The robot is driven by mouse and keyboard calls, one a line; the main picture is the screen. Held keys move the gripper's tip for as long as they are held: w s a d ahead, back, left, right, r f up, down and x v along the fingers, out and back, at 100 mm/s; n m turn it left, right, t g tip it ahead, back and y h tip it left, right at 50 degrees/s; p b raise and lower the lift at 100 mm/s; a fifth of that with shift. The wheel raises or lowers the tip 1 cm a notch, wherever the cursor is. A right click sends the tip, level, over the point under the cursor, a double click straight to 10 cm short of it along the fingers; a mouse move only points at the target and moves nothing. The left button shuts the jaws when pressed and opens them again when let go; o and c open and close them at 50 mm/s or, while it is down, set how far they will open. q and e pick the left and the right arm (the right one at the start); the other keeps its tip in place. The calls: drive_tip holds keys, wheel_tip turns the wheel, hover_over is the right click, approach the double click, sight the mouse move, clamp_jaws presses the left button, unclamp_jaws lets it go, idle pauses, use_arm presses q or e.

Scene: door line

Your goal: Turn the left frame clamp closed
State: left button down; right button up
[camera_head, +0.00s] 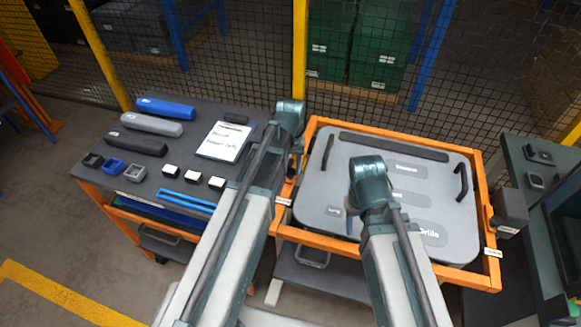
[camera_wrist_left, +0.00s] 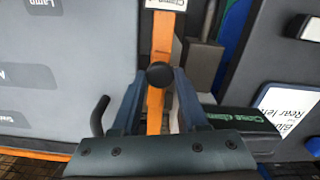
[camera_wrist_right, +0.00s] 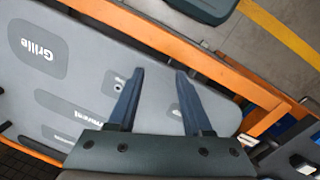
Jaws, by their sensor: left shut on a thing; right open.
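The left frame clamp shows in the left wrist view as a black round knob (camera_wrist_left: 160,75) over the orange rail of the door frame (camera_wrist_left: 162,40). My left gripper (camera_wrist_left: 160,88) has its two fingers closed in on either side of the knob. My right gripper (camera_wrist_right: 160,72) is open and empty above the grey door panel (camera_wrist_right: 85,80). In the head view the right wrist (camera_head: 370,180) hangs over the panel's middle (camera_head: 345,165).
A dark block (camera_wrist_left: 240,120) with lettering starting "Close" lies beside the left rail. A tool table (camera_head: 180,100) with cases and a clipboard (camera_head: 223,141) stands left. Another dark block (camera_head: 510,210) sits at the frame's right side. A mesh fence (camera_head: 250,60) stands behind.

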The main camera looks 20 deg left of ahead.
use_arm(q)
drive_tip(key=m, duration=0.8)
drive_tip(key=shift+m, duration=0.4)
drive_tip(key=m, duration=0.4)
drive_tip(key=shift+m, duration=2.1)
drive_tip(key=shift+c, duration=2.2)
unclamp_jaws()
drive_tip(key=shift+r, duration=0.1)
use_arm(e)
drive_tip(key=shift+r, duration=0.1)
